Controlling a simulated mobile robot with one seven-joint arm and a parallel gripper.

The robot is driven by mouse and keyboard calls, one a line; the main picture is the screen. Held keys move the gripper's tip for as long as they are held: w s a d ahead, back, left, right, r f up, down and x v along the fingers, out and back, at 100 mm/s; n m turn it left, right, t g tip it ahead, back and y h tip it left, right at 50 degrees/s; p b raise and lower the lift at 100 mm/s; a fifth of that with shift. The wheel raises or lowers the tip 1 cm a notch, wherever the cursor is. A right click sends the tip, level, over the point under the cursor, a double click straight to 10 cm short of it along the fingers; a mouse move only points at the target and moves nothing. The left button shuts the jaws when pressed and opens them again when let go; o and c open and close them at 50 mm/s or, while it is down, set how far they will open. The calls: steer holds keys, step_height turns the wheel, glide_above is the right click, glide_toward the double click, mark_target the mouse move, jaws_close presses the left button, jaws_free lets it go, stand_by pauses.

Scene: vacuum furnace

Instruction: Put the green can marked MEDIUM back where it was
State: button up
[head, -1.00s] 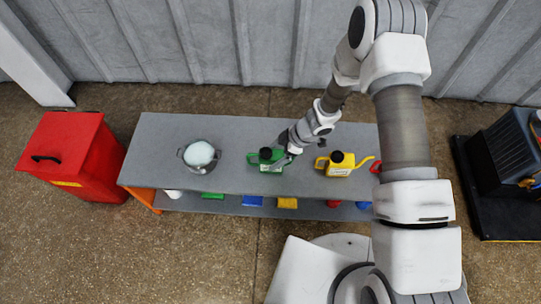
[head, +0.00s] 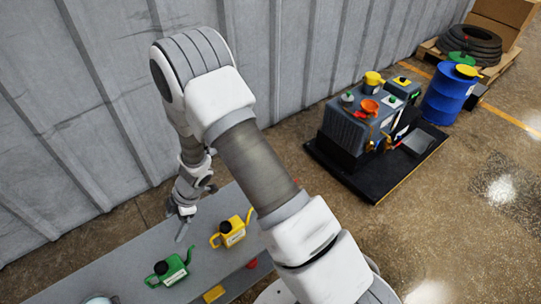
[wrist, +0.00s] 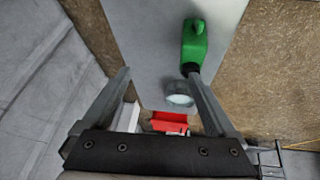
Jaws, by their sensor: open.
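The green can (head: 172,269) with a dark cap and a pale label stands upright on the grey bench top (head: 110,268); the label is too small to read. It also shows at the top of the wrist view (wrist: 194,47), beyond the fingers and right of centre. My gripper (head: 184,230) is open and empty, beyond the can and apart from it, near the bench's wall side. Both fingers (wrist: 158,75) show spread in the wrist view. A yellow can (head: 231,231) with a dark cap stands on the bench to the right of the green one.
A round pale vessel (head: 100,299) is cut off at the lower left. A machine (head: 362,125) with several coloured containers on top stands on a black platform (head: 400,180) at the right. A blue drum (head: 452,95) stands behind it. Open floor (head: 440,235) lies at lower right.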

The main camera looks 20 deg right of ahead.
steer(key=w+d+r+m+t+h, duration=0.25)
steer(key=w+d+r, duration=0.3)
steer(key=r, duration=0.45)
steer(key=w+d+r+m+t+h, duration=0.1)
steer(key=w+d+r+m+t, duration=0.4)
steer(key=r, duration=0.5)
steer(key=s+d+r+m+h, duration=0.2)
steer(key=d+r, duration=0.5)
steer(key=r, duration=0.1)
steer(key=s+d+r+m+h, duration=0.2)
steer(key=s+d+r+m, duration=0.6)
steer(key=s, duration=0.4)
steer(key=s+r+m+g+y, duration=0.2)
steer(key=s, duration=1.3)
steer(key=shift+a+r+m, duration=0.25)
steer(key=shift+a+m, duration=0.1)
steer(key=shift+a, duration=0.1)
